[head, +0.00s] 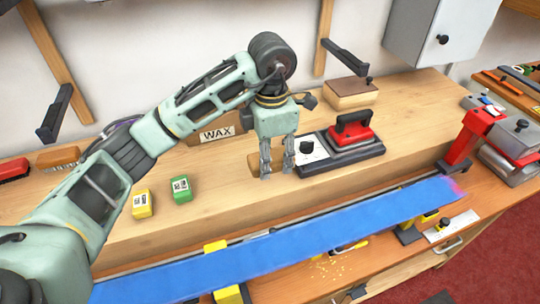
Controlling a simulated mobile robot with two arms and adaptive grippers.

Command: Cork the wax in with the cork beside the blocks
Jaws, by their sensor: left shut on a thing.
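The wax box (217,133), brown with a white WAX label, stands at the back of the wooden bench top, partly hidden behind my left arm. My left gripper (277,170) points down just to the right of it, low over the bench. It is shut on the cork (254,165), a small tan-brown block that shows mostly at the left of the fingers. I cannot tell whether the cork touches the bench. A yellow block (142,204) and a green block (181,190) with printed labels stand to the left. My right gripper is out of view.
A long blue strip (290,248) runs along the lower front. The bench between green block and gripper is clear.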

